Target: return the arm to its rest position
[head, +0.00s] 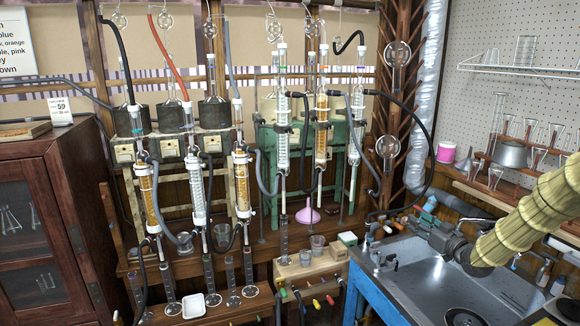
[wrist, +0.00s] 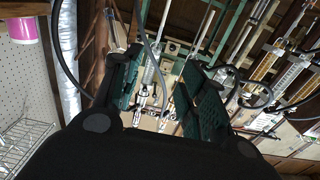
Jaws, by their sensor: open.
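My gripper (wrist: 165,88) is open in the wrist view, its two dark green finger pads apart. Nothing sits between the pads; the glassware rig shows through the gap at a distance. In the head view my arm (head: 530,217), with a straw-coloured woven look, enters from the right edge. Its end, with my gripper (head: 420,217), hangs over the back left of the sink area. The wrist picture is turned over, with the pink tub (wrist: 22,29) at its upper left. The fingers touch nothing that I can make out.
A steel sink (head: 420,280) with a blue frame lies below my arm. A silver duct (head: 428,100) rises behind it. Glass columns (head: 281,140) and hoses crowd the centre and left. Shelves with a pink tub (head: 446,151) and glassware line the right wall. A dark cabinet (head: 60,210) stands left.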

